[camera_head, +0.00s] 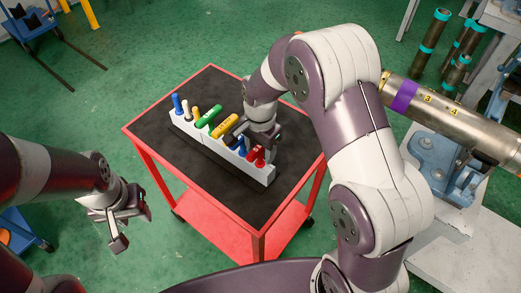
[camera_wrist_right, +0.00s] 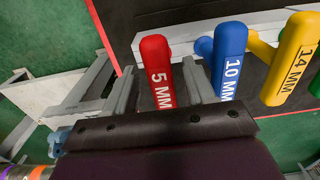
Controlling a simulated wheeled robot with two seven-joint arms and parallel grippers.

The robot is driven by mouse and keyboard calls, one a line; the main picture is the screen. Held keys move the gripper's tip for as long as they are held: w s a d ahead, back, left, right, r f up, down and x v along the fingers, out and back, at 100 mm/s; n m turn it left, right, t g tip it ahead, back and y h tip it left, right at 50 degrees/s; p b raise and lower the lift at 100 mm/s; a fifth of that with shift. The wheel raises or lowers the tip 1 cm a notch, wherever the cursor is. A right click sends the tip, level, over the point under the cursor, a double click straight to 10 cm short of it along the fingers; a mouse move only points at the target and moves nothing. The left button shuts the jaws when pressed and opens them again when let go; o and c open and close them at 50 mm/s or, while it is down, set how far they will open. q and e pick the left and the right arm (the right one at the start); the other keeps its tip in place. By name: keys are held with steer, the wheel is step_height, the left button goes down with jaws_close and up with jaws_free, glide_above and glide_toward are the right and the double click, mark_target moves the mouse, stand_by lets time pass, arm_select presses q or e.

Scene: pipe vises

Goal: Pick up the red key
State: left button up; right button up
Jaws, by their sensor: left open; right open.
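The red key (camera_head: 253,155), marked "5 MM", stands at the near right end of a pale holder (camera_head: 266,174) on the cart. In the right wrist view, its red handle (camera_wrist_right: 156,62) rises between my right gripper's two fingers. My right gripper (camera_head: 262,143) is open, and a gap seems to show between its fingers and the handle. Whether either finger touches it I cannot tell. My left gripper (camera_head: 121,222) is open and empty, away from the cart at the left.
A blue key (camera_wrist_right: 228,62) marked "10 MM" stands close beside the right finger, with a yellow key (camera_wrist_right: 291,60) marked "14 MM" beyond. Green keys (camera_head: 209,115) and others fill the holder. The black cart top (camera_head: 229,192) is clear in front. A pipe (camera_head: 450,118) in a vise stands right.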

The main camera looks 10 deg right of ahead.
steer(key=shift+w+a+f, duration=0.1)
steer(key=shift+w+f, duration=0.1)
steer(key=shift+f, duration=0.6)
steer(key=shift+s, duration=0.1)
steer(key=shift+c, duration=0.6)
steer(key=shift+r, duration=0.1)
jaws_close()
step_height(320, 180, up, 10)
